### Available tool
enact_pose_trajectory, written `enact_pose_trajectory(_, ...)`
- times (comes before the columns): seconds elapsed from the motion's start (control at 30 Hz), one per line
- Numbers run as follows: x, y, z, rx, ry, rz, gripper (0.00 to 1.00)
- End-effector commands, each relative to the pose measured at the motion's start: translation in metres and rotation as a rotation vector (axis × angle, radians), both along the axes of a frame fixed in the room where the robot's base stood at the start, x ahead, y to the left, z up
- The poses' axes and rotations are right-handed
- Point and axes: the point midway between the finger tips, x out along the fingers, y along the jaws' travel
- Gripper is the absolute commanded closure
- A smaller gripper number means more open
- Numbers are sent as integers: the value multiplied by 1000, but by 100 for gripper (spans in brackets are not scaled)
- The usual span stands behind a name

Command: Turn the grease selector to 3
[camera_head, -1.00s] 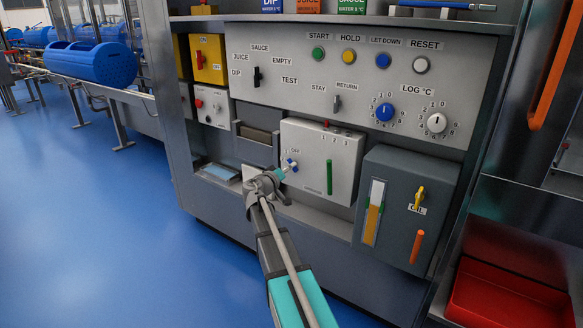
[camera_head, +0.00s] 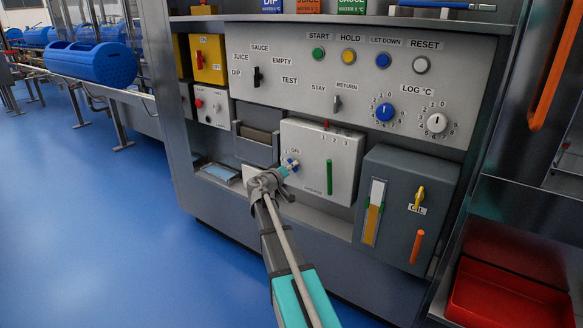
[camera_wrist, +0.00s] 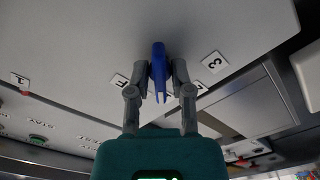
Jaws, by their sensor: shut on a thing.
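The grease selector is a small blue knob (camera_head: 293,162) on the left part of a pale grey box front, under an OFF label (camera_head: 295,151). In the wrist view, the blue knob (camera_wrist: 158,62) stands between the two grey fingers of my gripper (camera_wrist: 161,72), which is shut on it. A 3 label (camera_wrist: 214,62) lies just right of the fingers there, and a 1 label (camera_wrist: 20,80) is far left. A label behind the left finger is partly hidden. In the head view my gripper (camera_head: 286,168) hides part of the dial, and the knob's exact setting cannot be told.
The pale box (camera_head: 345,150) has a green vertical strip (camera_head: 329,177). A dark grey box (camera_head: 395,235) with a yellow knob and an orange bar stands to the right. Other knobs and buttons line the panel above. A red tray (camera_head: 505,305) is at lower right.

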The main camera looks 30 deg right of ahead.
Motion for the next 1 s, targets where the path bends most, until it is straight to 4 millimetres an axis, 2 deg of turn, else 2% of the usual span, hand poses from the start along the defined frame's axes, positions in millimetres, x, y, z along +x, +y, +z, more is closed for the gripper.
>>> enact_pose_trajectory(0.57,0,0,0,-40,89,-1,100)
enact_pose_trajectory(1.0,0,-1,0,-183,403,-2,100)
